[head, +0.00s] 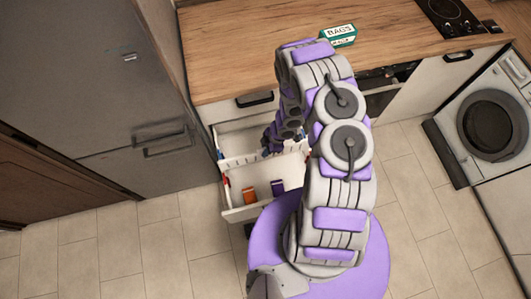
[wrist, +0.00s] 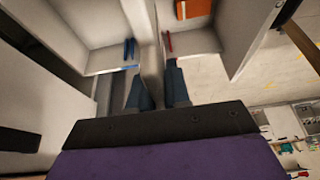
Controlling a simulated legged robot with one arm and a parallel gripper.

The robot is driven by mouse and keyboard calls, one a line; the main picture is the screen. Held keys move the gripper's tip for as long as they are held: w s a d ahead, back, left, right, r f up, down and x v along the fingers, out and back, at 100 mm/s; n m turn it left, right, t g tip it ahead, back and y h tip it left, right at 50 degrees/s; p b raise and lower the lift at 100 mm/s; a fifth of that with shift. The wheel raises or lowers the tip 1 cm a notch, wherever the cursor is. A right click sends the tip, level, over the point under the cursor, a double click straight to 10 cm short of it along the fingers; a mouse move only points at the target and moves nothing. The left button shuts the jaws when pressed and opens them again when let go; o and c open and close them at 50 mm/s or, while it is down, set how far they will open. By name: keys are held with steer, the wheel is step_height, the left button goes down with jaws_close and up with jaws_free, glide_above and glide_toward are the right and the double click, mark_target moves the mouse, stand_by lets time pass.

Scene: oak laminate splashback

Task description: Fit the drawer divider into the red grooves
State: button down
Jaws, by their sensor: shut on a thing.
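The drawer divider (wrist: 150,50) is a thin pale panel standing edge-on between my fingers in the wrist view. My gripper (wrist: 158,88) is shut on it. In the head view the divider (head: 243,160) shows as a white strip with a notched top edge, crossing the open drawer (head: 240,214). A red groove marker (head: 226,182) is on the drawer's left wall, and a red one (wrist: 168,42) shows right of the panel in the wrist view. Blue groove markers (wrist: 129,48) are on its other side. My arm hides part of the drawer; whether the divider's ends sit in any groove cannot be told.
An orange item (head: 249,196) and a purple item (head: 278,187) stand in the drawer's front part. A wooden counter (head: 230,50) with a green bags box (head: 340,35) is above. A grey fridge (head: 90,80) is left, a washing machine (head: 490,125) right.

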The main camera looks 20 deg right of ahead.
steer(key=shift+s+a+f+b, duration=0.2)
steer(key=shift+a+f+b, duration=0.1)
steer(key=shift+f, duration=0.2)
steer(key=f+b, duration=0.5)
steer(key=d+f+b, duration=0.1)
steer(key=f+b, duration=0.2)
steer(key=shift+s+d, duration=0.1)
steer(key=shift+s+d+f+b, duration=0.15)
steer(key=shift+f+b, duration=0.25)
steer(key=shift+f, duration=0.35)
steer(key=shift+w+d+f+b, duration=0.15)
steer(key=shift+f+b, duration=0.25)
steer(key=shift+f, duration=0.35)
steer(key=shift+s, duration=0.1)
